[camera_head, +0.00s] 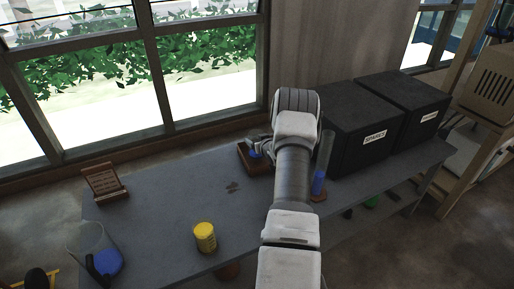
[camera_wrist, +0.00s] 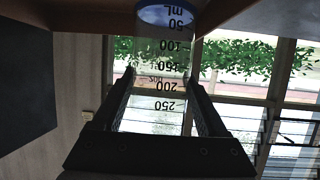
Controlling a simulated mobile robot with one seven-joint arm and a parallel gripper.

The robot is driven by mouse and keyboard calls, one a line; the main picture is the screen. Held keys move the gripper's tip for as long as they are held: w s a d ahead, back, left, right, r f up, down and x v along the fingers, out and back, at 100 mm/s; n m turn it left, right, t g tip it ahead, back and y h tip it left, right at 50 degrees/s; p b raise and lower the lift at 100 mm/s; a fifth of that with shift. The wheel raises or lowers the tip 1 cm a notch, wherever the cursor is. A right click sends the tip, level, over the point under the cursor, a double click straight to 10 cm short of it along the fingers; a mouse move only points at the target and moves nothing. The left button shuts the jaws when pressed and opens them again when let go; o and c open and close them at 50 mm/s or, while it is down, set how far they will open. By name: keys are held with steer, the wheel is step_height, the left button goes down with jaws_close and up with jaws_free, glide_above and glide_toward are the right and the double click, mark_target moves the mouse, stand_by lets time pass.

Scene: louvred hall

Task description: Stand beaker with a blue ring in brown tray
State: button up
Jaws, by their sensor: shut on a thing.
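The beaker is clear, with black graduation marks, and sits between my fingers in the wrist view (camera_wrist: 165,100). Its blue part (camera_wrist: 166,14) is at the top of that picture, which appears upside down. My gripper (camera_wrist: 160,80) is shut on the beaker's sides. In the head view my arm reaches to the back of the table and covers most of the gripper. The brown tray (camera_head: 243,155) is at the back of the table, left of my arm, with blue showing inside it. Brown surfaces flank the beaker's base in the wrist view; whether it touches the tray floor is unclear.
Black boxes (camera_head: 358,128) stand right of my arm. A tall clear cylinder with blue (camera_head: 319,182) stands close beside the arm. A yellow cup (camera_head: 205,237), a brown stand (camera_head: 104,182) and a clear vessel with blue (camera_head: 108,262) are leftward. The table's middle (camera_head: 185,190) is mostly clear.

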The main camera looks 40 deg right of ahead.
steer(key=shift+f, duration=1.4)
steer(key=shift+f+b, duration=0.15)
steer(key=shift+b, duration=0.3)
steer(key=o, duration=1.6)
steer(key=shift+c, duration=0.2)
steer(key=shift+r+p, duration=0.3)
steer(key=shift+p, duration=0.05)
steer(key=p+v, duration=0.2)
steer(key=v, duration=0.9)
steer(key=shift+s+a, duration=0.2)
steer(key=shift+s, duration=0.15)
